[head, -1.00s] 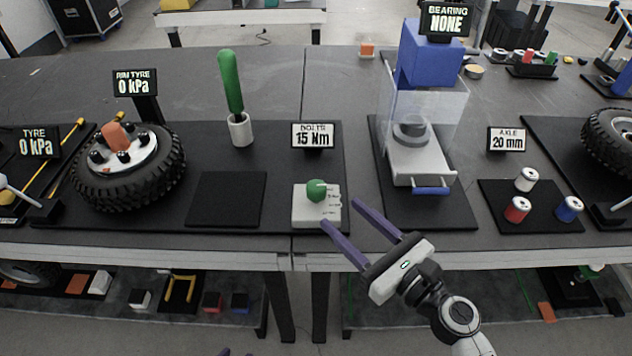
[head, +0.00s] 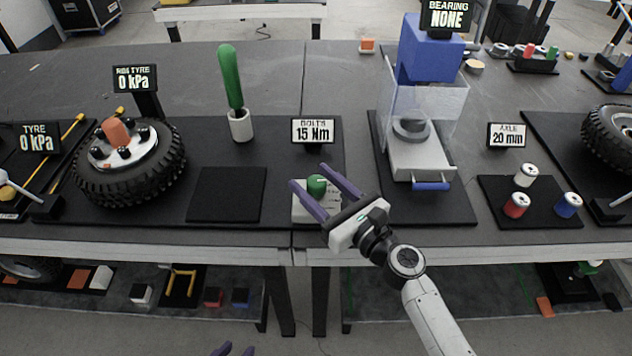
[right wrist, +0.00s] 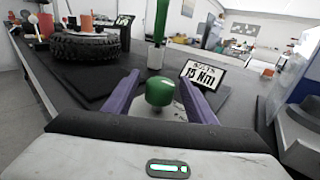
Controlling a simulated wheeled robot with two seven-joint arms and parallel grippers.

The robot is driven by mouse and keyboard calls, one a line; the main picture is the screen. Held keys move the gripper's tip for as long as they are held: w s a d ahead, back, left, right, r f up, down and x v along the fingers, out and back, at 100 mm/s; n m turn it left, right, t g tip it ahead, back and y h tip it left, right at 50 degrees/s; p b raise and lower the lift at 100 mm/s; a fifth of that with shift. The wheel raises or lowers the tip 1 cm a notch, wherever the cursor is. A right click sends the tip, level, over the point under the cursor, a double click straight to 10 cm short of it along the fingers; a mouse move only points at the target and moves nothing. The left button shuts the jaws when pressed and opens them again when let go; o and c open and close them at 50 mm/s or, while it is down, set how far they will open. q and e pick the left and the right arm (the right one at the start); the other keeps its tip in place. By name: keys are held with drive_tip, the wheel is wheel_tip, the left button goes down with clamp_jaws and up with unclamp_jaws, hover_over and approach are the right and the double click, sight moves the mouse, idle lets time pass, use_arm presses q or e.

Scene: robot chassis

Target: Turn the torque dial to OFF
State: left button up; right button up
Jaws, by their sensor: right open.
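The torque dial is a green knob (head: 317,186) on a pale box (head: 302,210) near the front edge of the table. The sign (head: 313,131) behind it reads BOLTS 15 Nm. My right gripper (head: 309,175) is open, with its purple fingers on either side of the knob. In the right wrist view the knob (right wrist: 160,92) stands between the two fingers, and I see gaps beside it. The box's markings are mostly hidden by the gripper. My left gripper (head: 235,349) shows only as purple tips at the bottom edge of the head view.
A green-handled tool (head: 231,80) stands in a white holder behind left of the dial. A bare black mat (head: 227,194) and a tyre (head: 130,178) lie to the left. A press with a clear guard (head: 425,105) stands close on the right.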

drive_tip(key=c, duration=1)
drive_tip(key=shift+c, duration=0.2)
